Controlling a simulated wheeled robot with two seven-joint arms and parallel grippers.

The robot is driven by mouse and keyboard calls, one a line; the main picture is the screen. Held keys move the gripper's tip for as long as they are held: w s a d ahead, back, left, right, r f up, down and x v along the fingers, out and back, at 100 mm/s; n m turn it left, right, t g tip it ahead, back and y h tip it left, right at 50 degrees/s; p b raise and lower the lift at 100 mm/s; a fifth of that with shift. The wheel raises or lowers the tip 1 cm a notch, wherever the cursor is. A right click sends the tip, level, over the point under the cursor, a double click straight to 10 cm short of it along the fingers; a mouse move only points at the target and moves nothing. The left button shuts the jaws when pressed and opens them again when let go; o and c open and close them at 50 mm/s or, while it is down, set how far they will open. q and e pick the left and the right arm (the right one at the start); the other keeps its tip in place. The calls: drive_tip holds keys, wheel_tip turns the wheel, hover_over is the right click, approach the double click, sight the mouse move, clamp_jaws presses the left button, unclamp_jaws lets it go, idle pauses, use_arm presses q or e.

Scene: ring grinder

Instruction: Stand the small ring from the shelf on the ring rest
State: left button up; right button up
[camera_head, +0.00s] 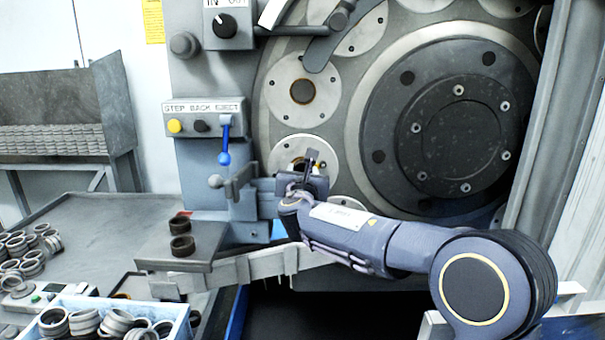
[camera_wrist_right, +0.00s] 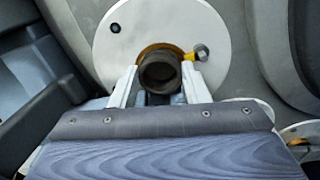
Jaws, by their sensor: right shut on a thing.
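My right gripper (camera_head: 309,168) is in front of the lower white disc (camera_head: 284,147) of the grinder's face. In the right wrist view its two pale fingers (camera_wrist_right: 160,85) are shut on a small dark ring (camera_wrist_right: 160,73), whose open end shows. The ring is in front of an orange-lined opening (camera_wrist_right: 152,50) in the white disc (camera_wrist_right: 190,25); whether it touches or sits in it cannot be told. Two dark rings (camera_head: 182,245) are on the small grey shelf (camera_head: 150,255) at the left. I cannot pick out the ring rest for sure. My left gripper is not in view.
A blue lever (camera_head: 224,157) and a grey bracket (camera_head: 243,183) stand just left of my right gripper. A bolt head (camera_wrist_right: 201,51) is close to the ring. A bin of rings (camera_head: 100,309) and loose rings (camera_head: 20,250) are at lower left.

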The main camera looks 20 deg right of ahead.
drive_tip(key=shift+f+b, duration=0.5)
drive_tip(key=shift+b, duration=0.4)
idle(2.2)
idle(0.5)
drive_tip(key=o, duration=0.7)
drive_tip(key=shift+c, duration=0.2)
drive_tip(key=shift+o, duration=0.4)
drive_tip(key=o, duration=0.8)
drive_tip(key=shift+o, duration=0.2)
drive_tip(key=shift+s, duration=0.15)
drive_tip(key=b+v, duration=0.2)
drive_tip(key=v, duration=0.7)
drive_tip(key=shift+s+a, duration=0.2)
drive_tip(key=shift+s, duration=0.15)
idle(0.8)
